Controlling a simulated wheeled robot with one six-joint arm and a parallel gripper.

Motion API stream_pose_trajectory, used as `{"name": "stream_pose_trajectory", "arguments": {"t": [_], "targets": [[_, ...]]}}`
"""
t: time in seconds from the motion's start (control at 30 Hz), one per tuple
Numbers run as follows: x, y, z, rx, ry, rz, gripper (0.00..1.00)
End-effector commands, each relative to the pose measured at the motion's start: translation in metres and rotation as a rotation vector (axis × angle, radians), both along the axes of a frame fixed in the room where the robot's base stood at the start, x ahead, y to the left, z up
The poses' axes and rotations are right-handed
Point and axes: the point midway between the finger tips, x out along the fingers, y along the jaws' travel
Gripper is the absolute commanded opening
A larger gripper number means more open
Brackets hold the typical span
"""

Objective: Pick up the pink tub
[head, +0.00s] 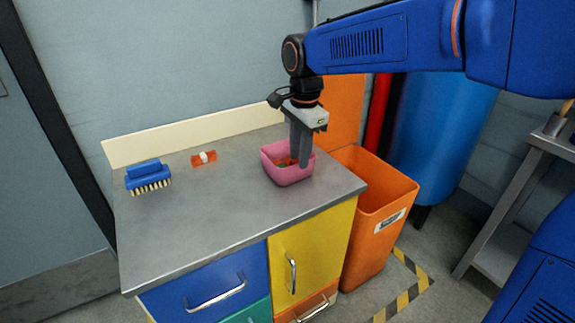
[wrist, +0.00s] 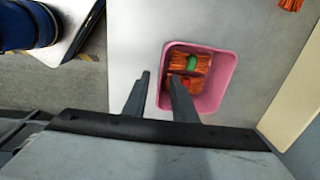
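The pink tub (head: 285,174) stands upright on the grey counter, toward its right end. In the wrist view the tub (wrist: 222,80) is open at the top and holds orange items with a green band on one (wrist: 190,68). My gripper (head: 302,160) points down at the tub's right side. In the wrist view its fingers (wrist: 157,84) are apart, one outside the tub and one over its inside, with the tub's near-left wall between them. I cannot tell whether either finger touches the wall.
A blue brush (head: 148,177) and an orange item with a white band (head: 203,158) lie on the counter (head: 215,215) to the left. A low cream backboard (head: 190,138) runs behind. An orange bin (head: 378,215) stands to the right, below the counter top. The middle of the counter is clear.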

Motion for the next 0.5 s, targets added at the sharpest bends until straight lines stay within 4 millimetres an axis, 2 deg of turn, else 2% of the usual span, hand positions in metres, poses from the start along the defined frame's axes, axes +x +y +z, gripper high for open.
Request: {"name": "stream_pose_trajectory", "arguments": {"t": [0.2, 0.5], "targets": [[0.002, 0.002, -0.025, -0.001, 0.001, 0.000, 0.25], [0.003, 0.002, -0.028, 0.001, -0.001, 0.000, 0.25]]}}
